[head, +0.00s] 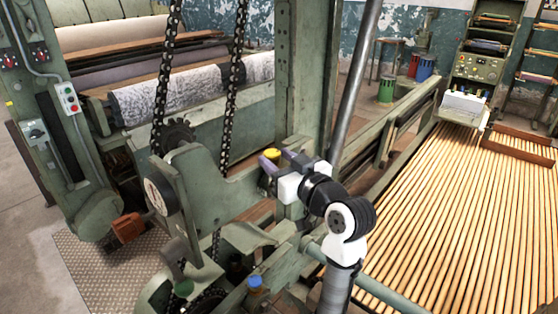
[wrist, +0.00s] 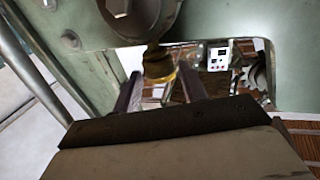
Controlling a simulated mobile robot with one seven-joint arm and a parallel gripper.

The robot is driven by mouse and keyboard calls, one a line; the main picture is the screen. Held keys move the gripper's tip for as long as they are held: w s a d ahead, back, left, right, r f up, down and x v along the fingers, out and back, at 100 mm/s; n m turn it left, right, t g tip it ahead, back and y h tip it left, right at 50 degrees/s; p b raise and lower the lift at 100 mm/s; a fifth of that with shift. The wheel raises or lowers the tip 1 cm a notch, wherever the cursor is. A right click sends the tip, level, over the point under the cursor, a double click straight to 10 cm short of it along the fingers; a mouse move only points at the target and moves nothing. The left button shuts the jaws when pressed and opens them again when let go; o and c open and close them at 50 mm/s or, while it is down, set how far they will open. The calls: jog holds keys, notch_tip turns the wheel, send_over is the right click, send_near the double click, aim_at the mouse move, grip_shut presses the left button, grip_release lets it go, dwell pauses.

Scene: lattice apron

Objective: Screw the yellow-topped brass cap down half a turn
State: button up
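The yellow-topped cap (head: 272,154) stands on the green machine frame near the middle of the head view. In the wrist view the cap (wrist: 159,66) shows a dark brassy body with a yellow band, at the mouth of my gripper. My gripper (head: 279,160) reaches in from the right with its purple fingers around the cap's place. In the wrist view my gripper (wrist: 157,76) is open, one finger on each side of the cap, with a visible gap on both sides. The cap's lower part and seat are hidden.
A green cap (head: 184,287) and a blue cap (head: 255,282) sit lower on the machine. Chains (head: 231,90) hang behind and left of my gripper. A green upright post (head: 305,70) stands just behind it. A slatted wooden bed (head: 450,220) lies right.

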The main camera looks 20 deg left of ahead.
jog(key=b+v, duration=0.3)
jog(key=v, duration=1)
jog(key=shift+s+d, duration=0.25)
jog(key=shift+d, duration=0.1)
